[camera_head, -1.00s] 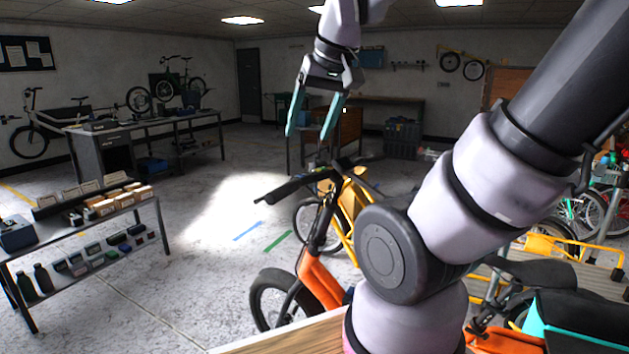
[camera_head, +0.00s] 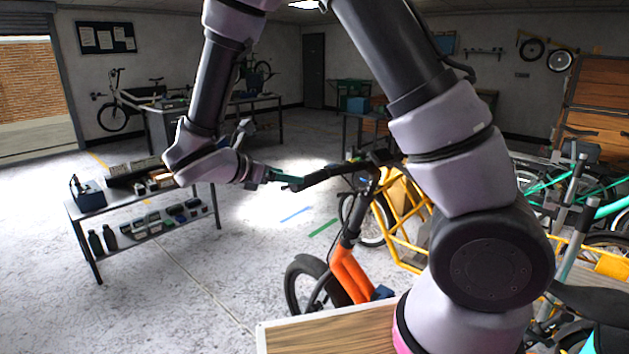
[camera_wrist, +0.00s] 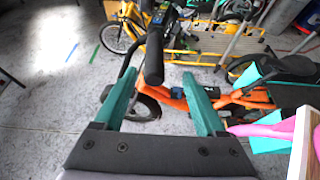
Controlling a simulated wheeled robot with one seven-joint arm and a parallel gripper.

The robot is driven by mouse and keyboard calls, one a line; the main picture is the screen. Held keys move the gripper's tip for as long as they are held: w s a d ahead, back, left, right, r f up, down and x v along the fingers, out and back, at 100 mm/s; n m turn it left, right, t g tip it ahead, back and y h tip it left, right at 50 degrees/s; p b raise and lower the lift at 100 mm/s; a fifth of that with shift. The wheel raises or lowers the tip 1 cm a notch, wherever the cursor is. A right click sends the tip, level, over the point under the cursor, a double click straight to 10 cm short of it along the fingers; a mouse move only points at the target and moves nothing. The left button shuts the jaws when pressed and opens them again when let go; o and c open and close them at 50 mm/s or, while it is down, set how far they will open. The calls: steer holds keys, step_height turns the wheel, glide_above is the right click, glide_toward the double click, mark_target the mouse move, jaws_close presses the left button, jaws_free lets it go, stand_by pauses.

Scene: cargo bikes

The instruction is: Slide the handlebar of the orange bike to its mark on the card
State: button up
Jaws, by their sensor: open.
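The orange bike (camera_head: 351,275) stands in front of me, partly behind my arm and the wooden top. Its black handlebar (camera_head: 330,175) runs left from the stem. My gripper (camera_head: 277,174) is open at the handlebar's left end. In the wrist view the black grip end (camera_wrist: 153,65) lies between the teal fingers of my gripper (camera_wrist: 160,88), with space on both sides. I cannot tell whether either finger touches it. The orange frame (camera_wrist: 205,100) shows beyond the fingers. I cannot make out the card or its mark in these views.
A grey shelf table (camera_head: 148,205) with boxes and bottles stands left. A yellow cargo bike (camera_head: 405,225) is close behind the orange one. More bikes crowd the right. A wooden top (camera_head: 330,335) lies in front of me. The floor left of the orange bike is clear.

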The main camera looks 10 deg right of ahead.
mark_target(307, 180)
steer(key=shift+n+t, duration=0.3)
steer(key=shift+n, duration=0.1)
steer(key=x, duration=1)
steer(key=shift+w+a+f, duration=0.1)
steer(key=shift+w+f, duration=0.15)
steer(key=shift+f, duration=0.25)
jaws_close()
stand_by(0.5)
